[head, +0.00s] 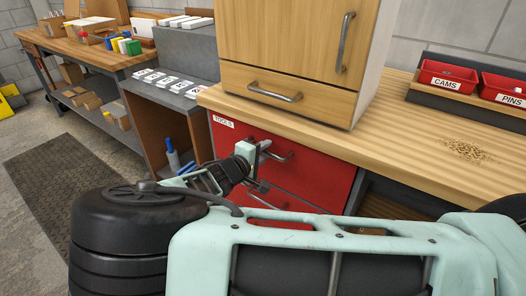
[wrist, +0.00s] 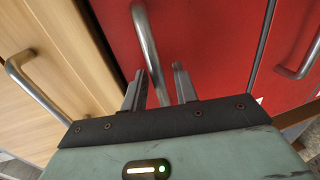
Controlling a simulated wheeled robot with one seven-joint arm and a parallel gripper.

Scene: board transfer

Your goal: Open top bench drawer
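The top bench drawer (head: 232,139) is red, carries a "TOOLS" label and looks shut under the wooden worktop. Its bar handle (head: 278,155) is partly covered by my gripper (head: 262,163) in the head view. In the wrist view, the red drawer front (wrist: 205,40) fills the middle. The metal handle (wrist: 146,35) runs down between the two fingers of my gripper (wrist: 160,88). The fingers are apart, with a visible gap on each side of the bar. I cannot tell whether either finger touches it.
A lower red drawer with its handle (wrist: 300,55) lies beside the top one. A wooden cabinet (head: 285,40) with its own drawer handle (head: 275,91) stands on the worktop (head: 400,150) above. Red bins (head: 447,78) sit at the right.

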